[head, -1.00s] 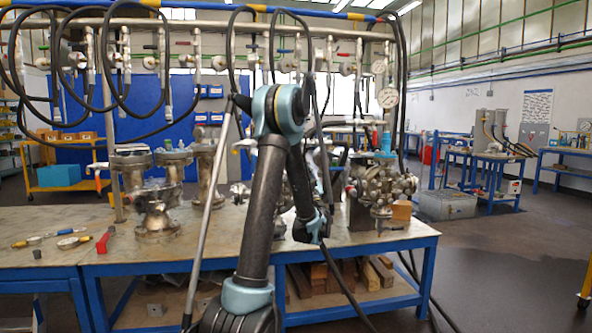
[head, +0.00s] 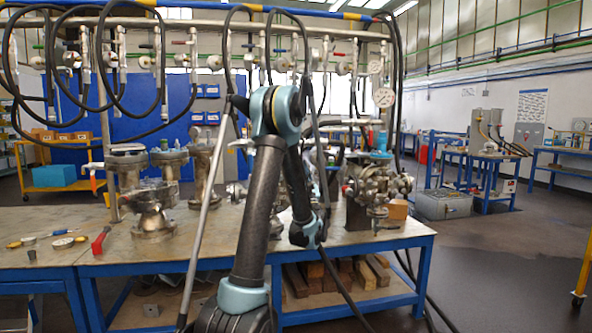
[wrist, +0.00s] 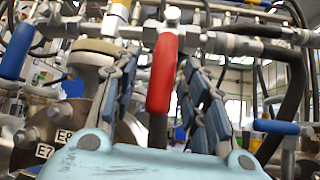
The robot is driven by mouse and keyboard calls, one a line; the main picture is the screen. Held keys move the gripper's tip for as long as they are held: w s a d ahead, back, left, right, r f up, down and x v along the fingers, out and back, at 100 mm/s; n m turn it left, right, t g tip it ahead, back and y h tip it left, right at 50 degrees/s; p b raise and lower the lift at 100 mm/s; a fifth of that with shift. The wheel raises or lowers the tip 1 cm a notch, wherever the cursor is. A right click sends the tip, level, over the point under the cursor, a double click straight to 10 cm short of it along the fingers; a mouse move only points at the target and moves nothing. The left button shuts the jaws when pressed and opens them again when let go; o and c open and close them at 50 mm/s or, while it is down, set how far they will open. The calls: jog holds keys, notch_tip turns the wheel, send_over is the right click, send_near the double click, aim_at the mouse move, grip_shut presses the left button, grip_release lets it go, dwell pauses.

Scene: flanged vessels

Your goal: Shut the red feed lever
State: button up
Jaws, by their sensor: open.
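In the wrist view a red lever (wrist: 163,75) hangs from a metal valve on a horizontal pipe, its rounded end towards me. My gripper (wrist: 158,66) is open, with one dark-blue padded finger on each side of the red lever. I see gaps at both sides of the lever, and cannot tell how far in depth the fingers are from it. In the head view my own arm hides my gripper, and I cannot pick out this same lever there.
Blue levers flank the red one at the left (wrist: 17,50) and right (wrist: 276,127). A round pale cap (wrist: 92,52) stands close to the left finger. In the head view flanged vessels (head: 153,208) stand on the workbench (head: 215,232), with a red-handled item (head: 101,240) at left.

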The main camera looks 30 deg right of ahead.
jog(key=v, duration=0.6)
dwell(0.5)
